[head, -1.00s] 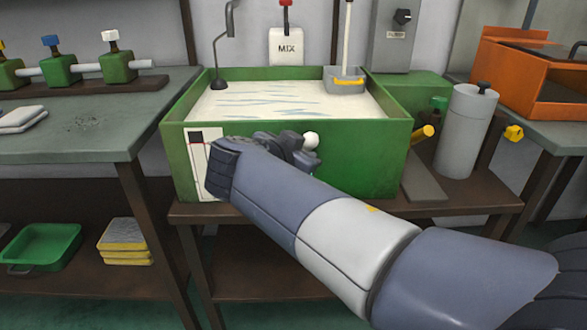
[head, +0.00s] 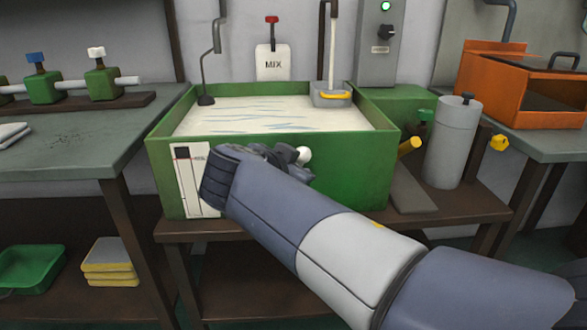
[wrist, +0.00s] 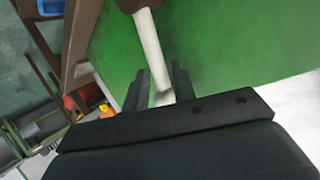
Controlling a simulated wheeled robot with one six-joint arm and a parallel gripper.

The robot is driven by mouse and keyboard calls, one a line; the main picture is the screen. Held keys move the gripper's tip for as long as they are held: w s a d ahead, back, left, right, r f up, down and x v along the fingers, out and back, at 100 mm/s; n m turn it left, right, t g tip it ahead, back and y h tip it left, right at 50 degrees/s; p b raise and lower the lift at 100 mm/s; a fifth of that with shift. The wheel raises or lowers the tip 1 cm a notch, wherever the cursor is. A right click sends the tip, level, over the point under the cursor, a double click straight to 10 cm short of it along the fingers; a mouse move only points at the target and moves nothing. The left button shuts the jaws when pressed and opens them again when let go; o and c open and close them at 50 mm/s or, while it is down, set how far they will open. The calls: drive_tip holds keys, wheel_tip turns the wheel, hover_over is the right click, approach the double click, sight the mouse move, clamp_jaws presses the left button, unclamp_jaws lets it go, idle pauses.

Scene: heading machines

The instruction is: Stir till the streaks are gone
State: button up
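The green vat (head: 270,180) stands on a brown bench in the head view. It holds cream liquid (head: 265,117) with several blue-grey streaks across its surface. A white card with a dark top (head: 187,185) is on its front wall. In the wrist view, a white rod (wrist: 148,45) with a brown end lies against the green wall and runs between the fingers of my gripper (wrist: 160,80). The fingers stand a little apart; whether they press on the rod is unclear.
A MIX plate (head: 273,65) with a red-topped lever, a bent grey pipe (head: 215,60) and a control box (head: 382,45) with a lit green lamp are behind the vat. A grey cylinder (head: 451,140) stands to the right. An orange bin (head: 520,105) is farther right.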

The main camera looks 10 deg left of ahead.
drive_tip(key=p+v, duration=0.2)
drive_tip(key=v, duration=0.8)
drive_tip(key=shift+s+r, duration=0.2)
drive_tip(key=shift+s, duration=0.15)
drive_tip(key=shift+p, duration=0.3)
